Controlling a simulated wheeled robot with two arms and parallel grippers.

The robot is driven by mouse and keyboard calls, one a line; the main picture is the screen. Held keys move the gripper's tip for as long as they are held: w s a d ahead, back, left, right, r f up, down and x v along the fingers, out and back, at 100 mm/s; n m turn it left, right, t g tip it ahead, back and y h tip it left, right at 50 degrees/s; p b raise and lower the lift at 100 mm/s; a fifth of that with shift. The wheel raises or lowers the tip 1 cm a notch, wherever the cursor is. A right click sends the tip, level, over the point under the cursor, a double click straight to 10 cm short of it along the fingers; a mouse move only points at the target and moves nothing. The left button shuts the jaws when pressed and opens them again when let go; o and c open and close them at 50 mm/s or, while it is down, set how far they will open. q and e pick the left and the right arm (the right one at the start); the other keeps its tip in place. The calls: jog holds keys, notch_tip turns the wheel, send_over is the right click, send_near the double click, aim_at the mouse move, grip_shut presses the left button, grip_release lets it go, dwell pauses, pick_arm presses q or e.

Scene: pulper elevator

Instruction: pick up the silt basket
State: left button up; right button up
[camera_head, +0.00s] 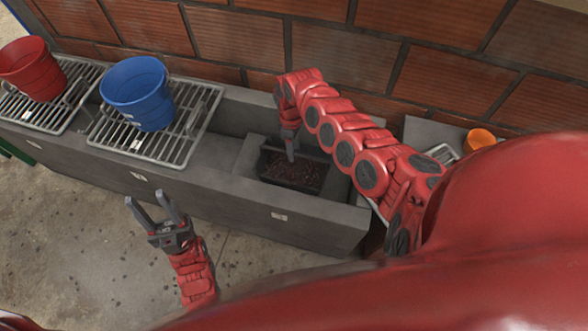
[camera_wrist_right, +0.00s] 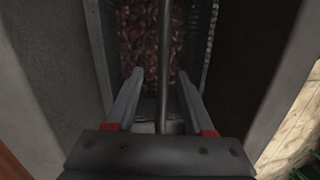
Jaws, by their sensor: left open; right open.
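The silt basket (camera_head: 288,186) is a dark rectangular basket of reddish-brown matter, sitting in the right end of the grey concrete trough. My right gripper (camera_head: 290,156) points down over it from its back side. In the right wrist view the basket's mesh side (camera_wrist_right: 209,45) shows beyond my open right fingers (camera_wrist_right: 160,72). A thin grey bar (camera_wrist_right: 165,50), seemingly the basket's handle, runs between the fingers; I cannot tell whether it touches them. My left gripper (camera_head: 145,197) is open and empty, in front of the trough over the floor.
A blue bucket (camera_head: 137,93) and a red bucket (camera_head: 33,69) stand on metal grates (camera_head: 185,138) over the trough's left part. A brick wall (camera_head: 235,42) runs close behind. An orange container (camera_head: 480,138) is at the right. Concrete trough walls (camera_head: 330,206) surround the basket closely.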

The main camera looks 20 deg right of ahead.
jog(key=f+b, duration=0.1)
jog(key=f, duration=0.1)
jog(key=s+f, duration=0.1)
jog(key=f, duration=0.2)
jog(key=shift+s+a+b, duration=0.1)
jog(key=shift+s+b, duration=0.05)
jog(key=shift+b, duration=0.2)
grip_shut()
dwell(1.0)
